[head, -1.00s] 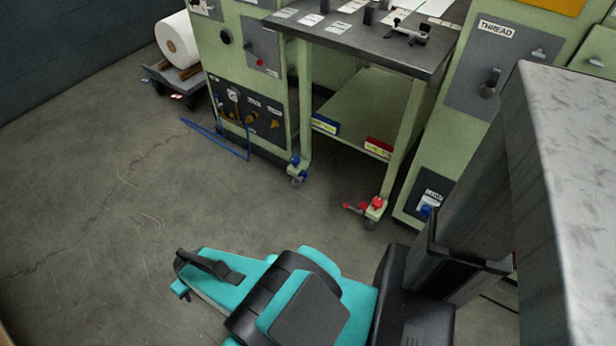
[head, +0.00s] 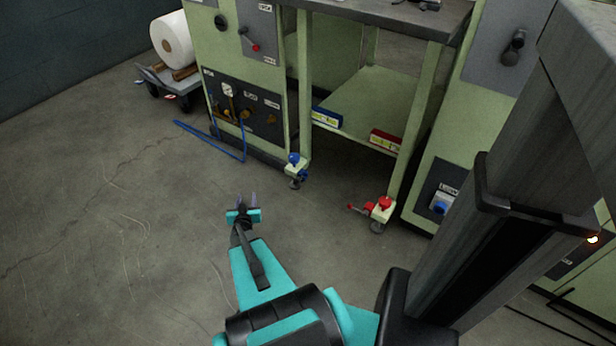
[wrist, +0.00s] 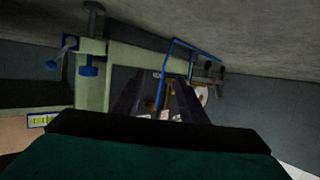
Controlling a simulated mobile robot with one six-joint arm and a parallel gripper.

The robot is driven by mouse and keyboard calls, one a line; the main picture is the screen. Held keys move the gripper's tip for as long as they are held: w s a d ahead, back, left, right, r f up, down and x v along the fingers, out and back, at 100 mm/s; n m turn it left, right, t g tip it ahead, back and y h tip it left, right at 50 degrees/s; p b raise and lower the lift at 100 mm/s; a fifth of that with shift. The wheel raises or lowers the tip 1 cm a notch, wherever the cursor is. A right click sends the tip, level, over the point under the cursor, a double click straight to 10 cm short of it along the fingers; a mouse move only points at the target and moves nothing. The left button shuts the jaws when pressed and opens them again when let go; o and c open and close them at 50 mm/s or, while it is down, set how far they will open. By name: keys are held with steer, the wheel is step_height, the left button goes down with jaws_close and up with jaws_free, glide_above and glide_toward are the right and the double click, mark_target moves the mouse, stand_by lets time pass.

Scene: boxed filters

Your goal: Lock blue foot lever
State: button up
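The blue foot lever (head: 294,159) sits on the caster at the bottom of the table's left front leg. In the wrist view, its blue parts (wrist: 88,70) show at the left, with a small blue knob on a grey arm beside them. My gripper (head: 241,197) is low over the floor, left of and nearer than the blue lever, and apart from it. In the wrist view, its two dark fingers (wrist: 155,88) are spread with no object held. Whether the lever is locked cannot be told.
A red foot lever (head: 384,203) is on the right front caster. A blue hose (head: 215,142) lies on the floor by the left green cabinet (head: 243,80). A cart with a white roll (head: 172,40) stands behind. The floor at left is clear.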

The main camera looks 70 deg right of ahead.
steer(key=s+d+f+m+g+h+b, duration=0.1)
steer(key=s+d+m+g+h+b, duration=0.2)
steer(key=s+d, duration=0.45)
steer(key=m+g+h+b, duration=0.2)
steer(key=g, duration=0.2)
glide_toward(305, 175)
steer(key=d, duration=0.1)
steer(key=shift+w+d+f, duration=0.1)
steer(key=shift+f, duration=0.35)
steer(key=shift+d, duration=0.15)
steer(key=d+b, duration=0.1)
steer(key=d, duration=0.3)
steer(key=d+b, duration=0.1)
steer(key=d, duration=0.3)
steer(key=d+b, duration=0.2)
steer(key=d, duration=0.2)
steer(key=shift+s+f, duration=0.15)
steer(key=shift+s, duration=0.15)
steer(key=shift+s+d, duration=0.1)
steer(key=shift+d, duration=0.65)
